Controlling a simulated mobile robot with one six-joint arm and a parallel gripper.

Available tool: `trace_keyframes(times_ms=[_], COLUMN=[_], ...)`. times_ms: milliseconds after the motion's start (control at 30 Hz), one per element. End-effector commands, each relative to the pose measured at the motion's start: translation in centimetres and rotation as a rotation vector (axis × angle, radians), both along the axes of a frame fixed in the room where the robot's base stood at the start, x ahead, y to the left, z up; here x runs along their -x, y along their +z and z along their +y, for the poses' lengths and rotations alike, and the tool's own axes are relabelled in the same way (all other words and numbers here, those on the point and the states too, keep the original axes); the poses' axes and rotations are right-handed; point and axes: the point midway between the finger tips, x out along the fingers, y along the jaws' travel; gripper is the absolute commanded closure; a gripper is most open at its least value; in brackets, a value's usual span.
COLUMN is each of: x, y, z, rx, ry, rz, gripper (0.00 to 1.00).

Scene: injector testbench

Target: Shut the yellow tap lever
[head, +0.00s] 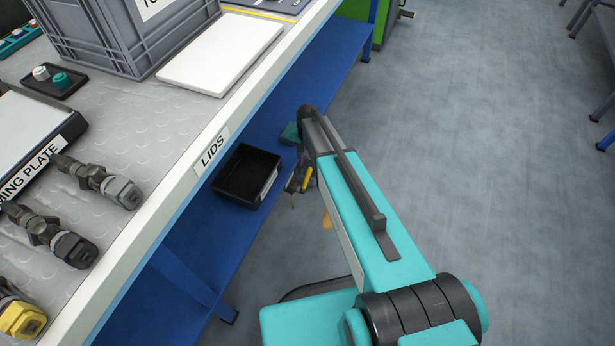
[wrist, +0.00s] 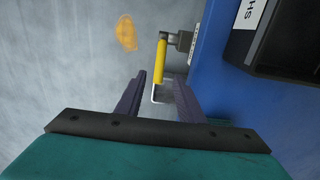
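The yellow tap lever (wrist: 161,62) stands upright in the wrist view, its top joined to a grey tap body (wrist: 183,40) at the edge of the blue shelf. In the head view the lever (head: 307,179) shows as a small yellow strip just left of my arm. My gripper (wrist: 160,76) is open and empty. The lever's lower end appears between its two dark fingertips, with a gap on each side. I cannot tell whether it lies between them in depth. In the head view my arm mostly hides the fingers.
A black bin (head: 247,175) sits on the blue shelf (head: 283,98) beside the tap. An orange patch (wrist: 127,33) lies on the floor below the tap. The bench (head: 150,140) above holds several fittings, a grey crate (head: 118,36) and a white lid (head: 222,51).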

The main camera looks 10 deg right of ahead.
Motion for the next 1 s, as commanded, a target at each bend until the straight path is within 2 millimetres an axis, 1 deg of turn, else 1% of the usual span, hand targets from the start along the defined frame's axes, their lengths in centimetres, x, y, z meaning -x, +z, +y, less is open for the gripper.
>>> trace_keyframes(times_ms=[33, 200, 600, 800, 1000], x=[0.0, 0.0, -0.1, 0.0, 0.0], y=[-1.0, -3.5, -8.8, -10.0, -10.2], z=[0.0, 0.0, -0.1, -0.1, -0.1], rx=[0.000, 0.000, 0.000, -0.001, 0.000], ry=[0.000, 0.000, -0.001, -0.001, -0.002], rz=[0.002, 0.002, 0.001, 0.001, 0.000], gripper=[0.65, 0.65, 0.65, 0.65, 0.65])
